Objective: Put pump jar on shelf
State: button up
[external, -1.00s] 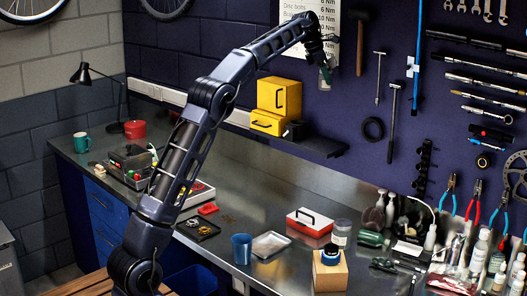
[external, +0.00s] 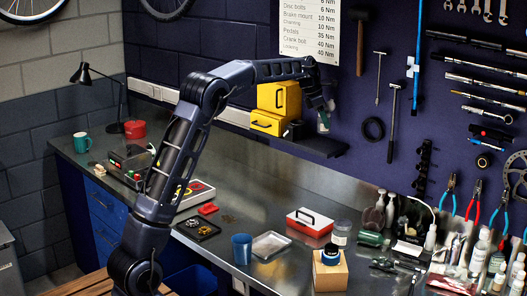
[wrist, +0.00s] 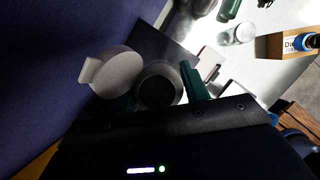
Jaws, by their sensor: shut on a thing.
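My gripper (external: 318,105) is shut on the pump jar (external: 324,122), a small pale bottle-like thing with green near it, small in the external view. The jar is over the right end of the dark wall shelf (external: 325,147); I cannot tell whether its base touches the shelf. In the wrist view a round dark top with a grey rim (wrist: 158,86) sits between my green fingers, beside a pale disc with a tab (wrist: 116,72). The jar's lower part is hidden there. The shelf also shows as a dark panel beyond (wrist: 158,42).
Two stacked yellow boxes (external: 275,107) and a small black object (external: 293,131) stand on the shelf left of my gripper. The pegboard wall with a torque chart (external: 311,28) is close behind.

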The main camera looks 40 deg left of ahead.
jog(key=shift+f, duration=2.95)
jog(key=o, duration=1.1)
jog(key=shift+f, duration=0.15)
